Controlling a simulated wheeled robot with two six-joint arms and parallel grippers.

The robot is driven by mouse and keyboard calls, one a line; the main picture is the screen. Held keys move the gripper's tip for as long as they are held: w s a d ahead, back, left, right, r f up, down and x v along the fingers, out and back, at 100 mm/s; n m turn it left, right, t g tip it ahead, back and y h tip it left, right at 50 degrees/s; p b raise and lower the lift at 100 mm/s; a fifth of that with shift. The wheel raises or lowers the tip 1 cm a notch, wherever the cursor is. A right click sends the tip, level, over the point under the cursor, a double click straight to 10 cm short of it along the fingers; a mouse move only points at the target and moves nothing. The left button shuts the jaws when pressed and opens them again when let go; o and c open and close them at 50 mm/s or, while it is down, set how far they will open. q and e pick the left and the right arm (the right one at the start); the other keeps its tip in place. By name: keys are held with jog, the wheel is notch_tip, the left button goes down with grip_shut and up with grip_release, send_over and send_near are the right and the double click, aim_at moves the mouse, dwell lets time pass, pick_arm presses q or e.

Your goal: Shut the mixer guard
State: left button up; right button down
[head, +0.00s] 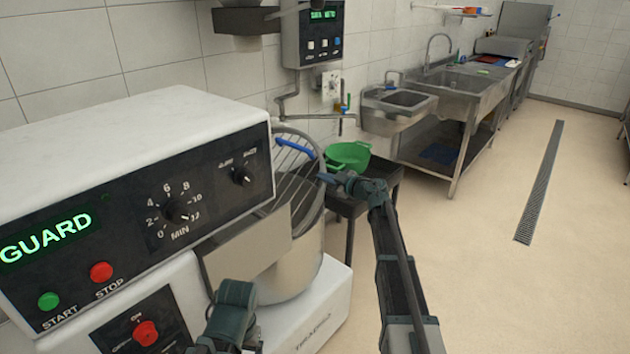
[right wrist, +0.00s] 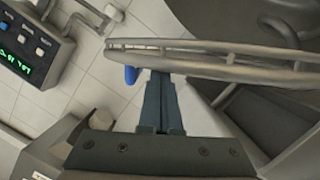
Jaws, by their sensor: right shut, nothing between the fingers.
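The mixer (head: 130,130) stands at the left in the head view, with GUARD lit on its display (head: 45,238). Its wire guard (head: 292,172) stands raised and steeply tilted above the steel bowl (head: 295,265). A blue handle (head: 295,147) is on the guard's rim. My right gripper (head: 328,179) is at the guard's right side, shut and empty. In the right wrist view its fingers (right wrist: 161,78) reach the guard's rim (right wrist: 210,62), close to the blue handle (right wrist: 131,75), which is mostly hidden. Whether they touch the rim I cannot tell.
A green colander (head: 348,154) sits on a dark stand (head: 345,205) just behind my right gripper. A wall control box (head: 318,35) hangs above. Steel sinks (head: 400,103) line the back wall. The floor (head: 490,250) at the right is clear.

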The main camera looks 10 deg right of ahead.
jog(key=w+d+f+m+b, duration=0.1)
jog(key=f+m+b, duration=0.1)
jog(key=f+b, duration=0.3)
jog(key=w+d+f+m+g+y+b, duration=0.1)
jog(key=d+f+m+b, duration=0.1)
jog(key=f+b, duration=0.3)
jog(key=shift+w+d+f, duration=0.25)
jog(key=shift+f, duration=0.85)
jog(key=shift+s, duration=0.15)
